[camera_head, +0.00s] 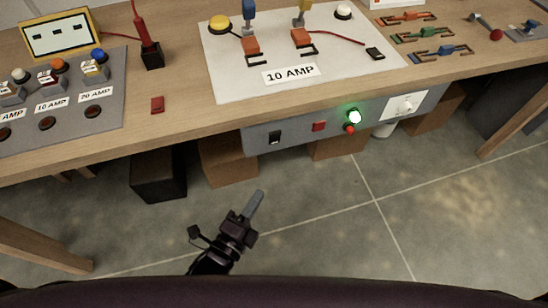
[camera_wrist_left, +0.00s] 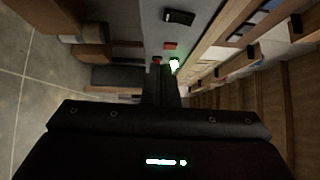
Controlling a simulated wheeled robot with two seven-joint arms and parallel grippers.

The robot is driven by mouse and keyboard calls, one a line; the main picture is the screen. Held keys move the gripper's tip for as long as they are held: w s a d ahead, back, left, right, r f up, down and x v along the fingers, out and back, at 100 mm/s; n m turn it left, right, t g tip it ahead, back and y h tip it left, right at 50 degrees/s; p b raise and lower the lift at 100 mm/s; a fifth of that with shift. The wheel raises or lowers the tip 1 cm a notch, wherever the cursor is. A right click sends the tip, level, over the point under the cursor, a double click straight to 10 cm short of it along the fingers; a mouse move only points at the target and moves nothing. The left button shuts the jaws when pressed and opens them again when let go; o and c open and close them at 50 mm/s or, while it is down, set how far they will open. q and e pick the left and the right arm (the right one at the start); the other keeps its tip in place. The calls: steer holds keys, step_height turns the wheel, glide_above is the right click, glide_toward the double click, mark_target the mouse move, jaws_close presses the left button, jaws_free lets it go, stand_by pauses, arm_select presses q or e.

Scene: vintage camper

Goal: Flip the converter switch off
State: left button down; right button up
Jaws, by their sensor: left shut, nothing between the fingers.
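A grey converter panel (camera_head: 300,132) is set under the front edge of the wooden bench. It carries a black rocker switch (camera_head: 275,137), a red square button (camera_head: 319,126), a lit green lamp (camera_head: 354,116) and a small red-tipped part (camera_head: 349,128) just below the lamp. No label shows which is the converter switch. My left gripper (camera_head: 255,196) is shut and empty, in front of and below the panel, apart from it. In the left wrist view the shut fingers (camera_wrist_left: 165,86) point toward the panel, where the black switch (camera_wrist_left: 179,17) and bright lamp (camera_wrist_left: 174,65) show. My right gripper is not in view.
The wooden bench top (camera_head: 180,100) holds a white board (camera_head: 225,75) marked 10 AMP, a grey fuse panel (camera_head: 110,120) and a loose red block (camera_head: 157,104). A white plate with a knob (camera_head: 402,108) is right of the lamp. Boxes (camera_head: 228,160) stand beneath. The floor in front is clear.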

arm_select(q)
steer(key=r, duration=0.3)
steer(key=shift+s+d+m+t, duration=0.3)
steer(key=shift+m+t, duration=0.1)
steer(key=p, duration=0.2)
glide_toward(275, 138)
steer(key=w+d+r, duration=0.1)
steer(key=w+d, duration=0.3)
steer(key=w, duration=0.1)
steer(key=shift+w+r, duration=0.1)
steer(key=shift+w, duration=0.2)
